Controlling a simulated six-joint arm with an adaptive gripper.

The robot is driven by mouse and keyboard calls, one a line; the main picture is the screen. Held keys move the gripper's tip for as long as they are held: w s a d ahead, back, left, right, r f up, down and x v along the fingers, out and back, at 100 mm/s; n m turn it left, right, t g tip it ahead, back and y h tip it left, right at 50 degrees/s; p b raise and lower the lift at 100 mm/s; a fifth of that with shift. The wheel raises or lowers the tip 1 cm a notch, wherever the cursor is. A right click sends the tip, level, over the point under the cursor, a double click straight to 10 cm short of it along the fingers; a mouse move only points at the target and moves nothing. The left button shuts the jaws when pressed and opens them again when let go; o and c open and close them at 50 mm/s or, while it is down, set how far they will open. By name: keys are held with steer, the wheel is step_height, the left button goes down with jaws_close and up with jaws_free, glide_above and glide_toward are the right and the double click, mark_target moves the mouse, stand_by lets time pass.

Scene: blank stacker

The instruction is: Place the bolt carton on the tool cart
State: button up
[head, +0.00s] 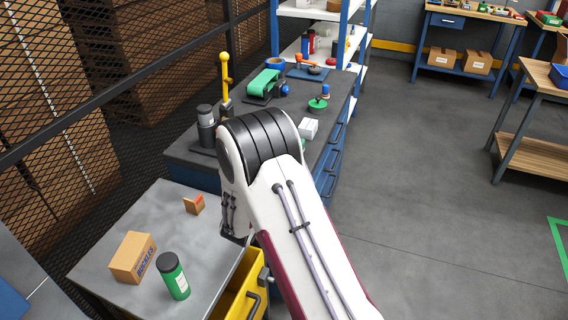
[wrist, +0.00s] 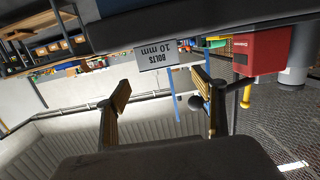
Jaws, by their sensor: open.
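In the wrist view, which looks upside down, a pale grey box face (wrist: 165,57) reads "BOLTS 10 mm"; I take it for the bolt carton. It lies beyond my fingertips, roughly between them in the picture, against a dark edge. My gripper (wrist: 161,82) is open, with nothing between its fingers. In the head view my arm hides the gripper. A small white box (head: 308,129) on the blue bench may be the same carton; its label is not readable there. A grey-topped cart with a yellow drawer (head: 240,292), at lower left, looks like the tool cart.
On the grey top stand a brown carton (head: 133,257), a green canister (head: 173,275) and a small orange-brown block (head: 194,204). The blue bench (head: 343,103) holds several tools. A red box (wrist: 259,52) shows right of the fingers. Open floor (head: 430,200) lies to the right.

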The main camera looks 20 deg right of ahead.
steer(key=shift+v, duration=2.2)
steer(key=a+r+n+y, duration=0.2)
steer(key=a+r+y, duration=0.45)
steer(key=r, duration=0.25)
steer(key=s+a+r+n+y, duration=0.3)
steer(key=s+a+r+y, duration=0.2)
steer(key=s+a+r, duration=0.25)
steer(key=s+d+n+g, duration=0.1)
steer(key=s+n+g, duration=0.1)
steer(key=s, duration=1.3)
steer(key=s+d+n+g, duration=0.1)
steer(key=s+g, duration=0.3)
steer(key=s, duration=1.2)
steer(key=shift+s+d+n, duration=0.2)
steer(key=shift+d+n, duration=0.2)
steer(key=shift+d, duration=0.25)
